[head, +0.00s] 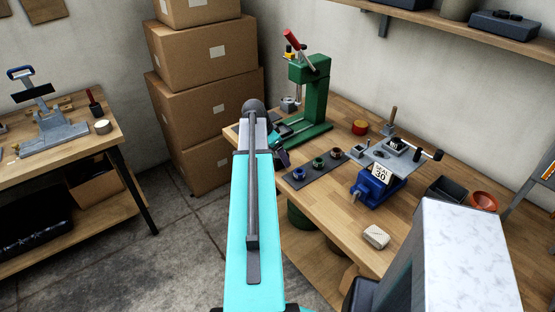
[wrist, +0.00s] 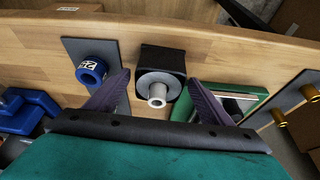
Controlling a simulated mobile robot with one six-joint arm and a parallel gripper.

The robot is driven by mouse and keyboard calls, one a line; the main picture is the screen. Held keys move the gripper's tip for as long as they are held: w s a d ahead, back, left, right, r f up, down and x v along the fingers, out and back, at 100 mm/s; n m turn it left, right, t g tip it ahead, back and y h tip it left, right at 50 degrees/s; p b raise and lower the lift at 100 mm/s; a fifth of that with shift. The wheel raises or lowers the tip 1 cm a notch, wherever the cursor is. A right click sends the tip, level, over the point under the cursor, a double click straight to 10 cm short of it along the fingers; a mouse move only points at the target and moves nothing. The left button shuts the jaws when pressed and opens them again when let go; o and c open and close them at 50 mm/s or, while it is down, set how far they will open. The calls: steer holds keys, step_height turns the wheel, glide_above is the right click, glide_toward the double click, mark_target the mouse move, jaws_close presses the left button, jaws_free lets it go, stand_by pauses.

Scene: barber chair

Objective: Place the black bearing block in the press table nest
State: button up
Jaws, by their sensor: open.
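The black bearing block (wrist: 174,55) is in the upper middle of the wrist view, with a grey ring and a pale hollow centre on its face. My gripper (wrist: 158,78) is open, with one purple finger on each side of the block in the picture. Whether either finger touches it, I cannot tell. In the head view my gripper (head: 280,146) is beside the green press (head: 312,95), and I cannot make out the block there. Part of the green press base (wrist: 185,108) with a silvery plate shows right of the block in the wrist view. I cannot clearly make out the nest.
A grey strip (head: 297,181) with several coloured rings lies right of my gripper in the head view. Its blue ring (wrist: 91,71) is left of the block in the wrist view. A blue vise (head: 376,188) stands farther right. Brass pins (wrist: 278,117) stand beyond the press base.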

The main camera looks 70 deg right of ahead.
stand_by(0.4)
steer(key=shift+r, duration=0.1)
jaws_close()
steer(key=shift+r, duration=0.2)
stand_by(0.3)
steer(key=shift+r+b, duration=0.9)
steer(key=shift+r, duration=0.55)
steer(key=w+a+b, duration=0.2)
steer(key=w+a, duration=0.2)
steer(key=a, duration=0.2)
steer(key=w+a+r+b, duration=0.1)
steer(key=w+a+b, duration=0.1)
steer(key=w+a, duration=0.2)
steer(key=a, duration=0.3)
steer(key=shift+w+a+r+b, duration=0.2)
steer(key=shift+w+r+b, duration=0.1)
steer(key=shift+w, duration=0.05)
